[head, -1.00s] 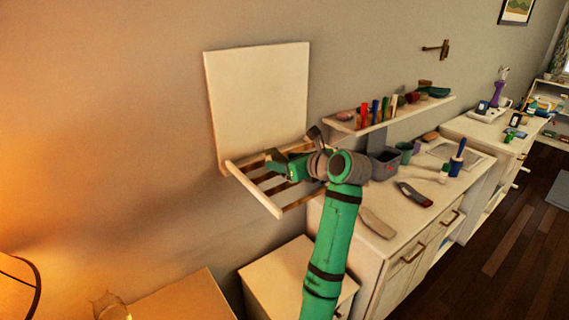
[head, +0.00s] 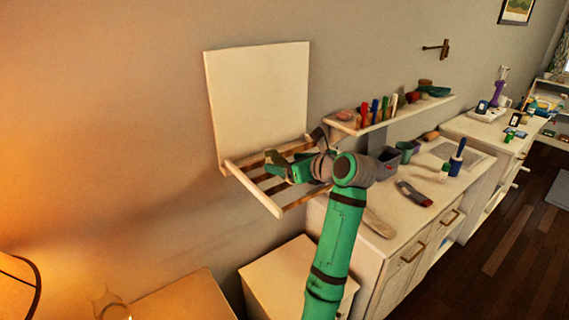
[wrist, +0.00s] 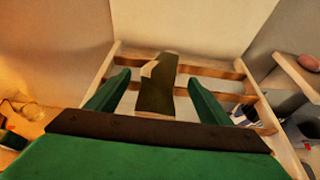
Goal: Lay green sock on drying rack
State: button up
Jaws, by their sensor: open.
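The drying rack (head: 252,190) is a pale wooden frame with slats, folded out from a white panel on the wall. In the wrist view, the dark green sock (wrist: 156,92) with a pale patch lies lengthwise across the rack's slats (wrist: 215,71). My gripper (wrist: 158,78) is open, with one green finger on each side of the sock and a visible gap to it. In the head view, my gripper (head: 288,170) is over the rack, and I cannot clearly tell the sock from the green fingers there.
A wall shelf (head: 405,114) with several small items is right of the rack. Below it stands a white cabinet (head: 375,270) with a grey bin (head: 384,164), a cup and brushes on top. A lamp (head: 18,285) is at the lower left.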

jog(key=v, duration=1)
jog(key=shift+s+d, duration=0.15)
jog(key=shift+s, duration=0.15)
